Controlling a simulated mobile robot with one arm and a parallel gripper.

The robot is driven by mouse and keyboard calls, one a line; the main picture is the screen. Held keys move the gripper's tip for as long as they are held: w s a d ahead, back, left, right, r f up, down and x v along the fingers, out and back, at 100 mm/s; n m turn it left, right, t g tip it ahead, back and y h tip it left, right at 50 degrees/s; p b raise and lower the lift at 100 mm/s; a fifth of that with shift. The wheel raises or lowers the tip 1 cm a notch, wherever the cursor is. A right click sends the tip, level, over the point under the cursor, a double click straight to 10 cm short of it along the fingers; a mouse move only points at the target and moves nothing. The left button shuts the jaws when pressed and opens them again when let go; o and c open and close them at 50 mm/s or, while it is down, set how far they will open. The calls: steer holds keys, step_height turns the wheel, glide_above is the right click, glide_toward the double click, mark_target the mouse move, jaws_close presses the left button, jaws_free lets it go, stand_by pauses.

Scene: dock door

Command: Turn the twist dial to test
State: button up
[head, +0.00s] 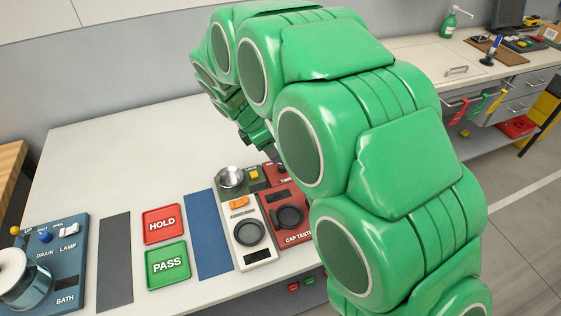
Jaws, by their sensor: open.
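A red panel (273,184) behind my arm carries lettering that seems to begin "TWI"; the rest is covered by my arm. A small dark part shows at its top, but the dial, its pointer and any test mark cannot be made out. My gripper (261,139) is partly hidden behind my own green arm. It hangs open above the far end of the panels, close to the red one. I cannot tell whether it touches anything.
A dark panel with a silver knob (230,177), a white panel with a black ring (249,232) and a red cap tester (289,217) stand close by. HOLD (162,223) and PASS (167,265) trays and a blue bath unit (62,280) lie left. The table's back left is clear.

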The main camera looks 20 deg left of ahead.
mark_target(282, 164)
steer(key=shift+x, duration=3.85)
steer(key=shift+c, duration=0.4)
steer(key=c, duration=0.9)
